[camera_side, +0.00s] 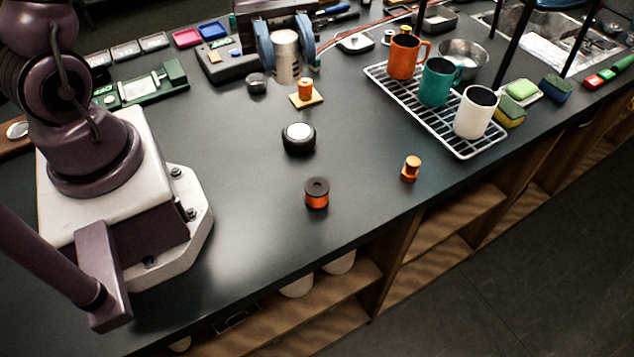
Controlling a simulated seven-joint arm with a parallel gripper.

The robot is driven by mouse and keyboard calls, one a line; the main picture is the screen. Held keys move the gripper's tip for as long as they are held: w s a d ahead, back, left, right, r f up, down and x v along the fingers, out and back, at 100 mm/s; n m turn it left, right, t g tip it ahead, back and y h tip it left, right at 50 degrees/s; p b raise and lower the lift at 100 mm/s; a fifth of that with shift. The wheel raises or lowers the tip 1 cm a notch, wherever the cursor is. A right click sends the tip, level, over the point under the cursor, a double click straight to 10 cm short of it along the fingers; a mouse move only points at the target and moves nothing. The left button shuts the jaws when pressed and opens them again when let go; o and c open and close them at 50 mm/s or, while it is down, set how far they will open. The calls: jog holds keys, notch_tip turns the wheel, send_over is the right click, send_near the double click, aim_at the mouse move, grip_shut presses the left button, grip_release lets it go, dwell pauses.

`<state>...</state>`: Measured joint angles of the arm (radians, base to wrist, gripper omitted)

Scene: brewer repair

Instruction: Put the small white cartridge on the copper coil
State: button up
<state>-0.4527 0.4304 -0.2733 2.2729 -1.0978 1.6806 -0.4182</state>
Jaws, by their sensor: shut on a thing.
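My gripper is not in view; only parts of my arm and its base show at the left. A small spool with a dark top and a copper-orange winding (316,196) stands upright on the counter near the front edge; it looks like the copper coil. Another copper-coloured cylinder (305,88) stands on a small tan plate further back. I cannot pick out a small white cartridge for certain. A black round piece with a white top (298,137) stands between these two, apart from both.
An orange copper-like fitting (411,168) stands near the front edge. A wire rack (425,115) holds orange, teal and white mugs at the right. A device with a silver cylinder (286,56) and blue sides stands at the back. The counter (245,165) is clear around the spool.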

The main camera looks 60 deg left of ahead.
jog(key=w+d+r+n+t, duration=0.1)
jog(key=w+r+n+t, duration=0.1)
jog(key=w+r+t, duration=0.15)
send_over(321, 193)
jog(key=shift+g+h, duration=0.25)
jog(key=shift+h, duration=0.05)
notch_tip(321, 193, down, 26)
dwell(0.4)
jog(key=o, duration=0.9)
jog(key=shift+f, duration=0.1)
